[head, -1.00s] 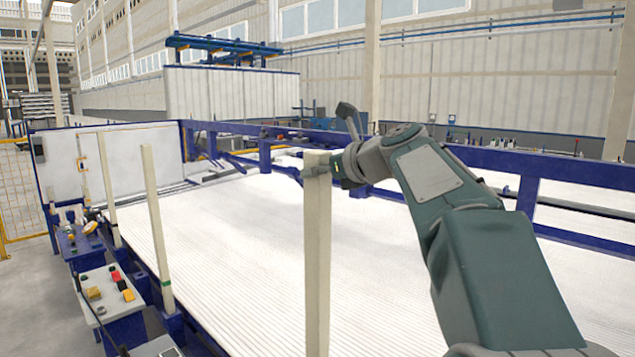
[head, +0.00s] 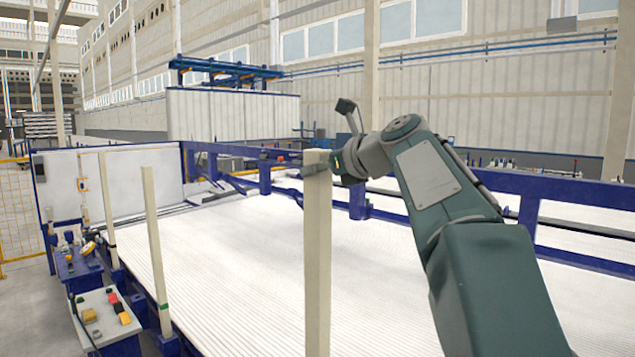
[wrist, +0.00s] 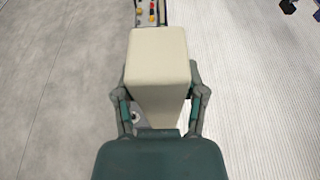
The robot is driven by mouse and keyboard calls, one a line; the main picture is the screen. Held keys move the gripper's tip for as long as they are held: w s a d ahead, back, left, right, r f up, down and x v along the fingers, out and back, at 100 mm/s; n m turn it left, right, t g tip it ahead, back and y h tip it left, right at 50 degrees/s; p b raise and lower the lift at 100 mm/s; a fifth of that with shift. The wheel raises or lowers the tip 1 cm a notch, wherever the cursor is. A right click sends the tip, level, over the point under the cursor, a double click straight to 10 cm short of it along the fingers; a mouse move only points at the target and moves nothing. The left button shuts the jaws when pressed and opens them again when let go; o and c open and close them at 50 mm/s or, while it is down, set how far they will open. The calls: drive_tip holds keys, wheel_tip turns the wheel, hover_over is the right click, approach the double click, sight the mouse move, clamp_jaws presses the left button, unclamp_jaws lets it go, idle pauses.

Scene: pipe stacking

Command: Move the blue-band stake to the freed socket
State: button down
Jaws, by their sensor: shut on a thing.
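A tall cream stake (head: 317,260) stands upright in the middle of the head view. My gripper (head: 316,170) is shut on it just below its top end. In the wrist view the square top of the stake (wrist: 158,55) lies between the two fingers (wrist: 160,105). Its lower end runs out of the head view, and no blue band shows on the visible part. A second cream stake (head: 153,230) stands upright at the left edge of the white bed, with a green band near its foot. A third stake (head: 107,200) stands farther back. No empty socket can be made out.
The wide white ribbed bed (head: 235,240) lies behind the held stake. A blue rail (head: 450,191) runs across behind my arm. Control boxes with coloured buttons (head: 104,315) stand at the left, beside open grey floor (head: 30,305).

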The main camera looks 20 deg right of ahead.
drive_tip(key=shift+r, duration=4)
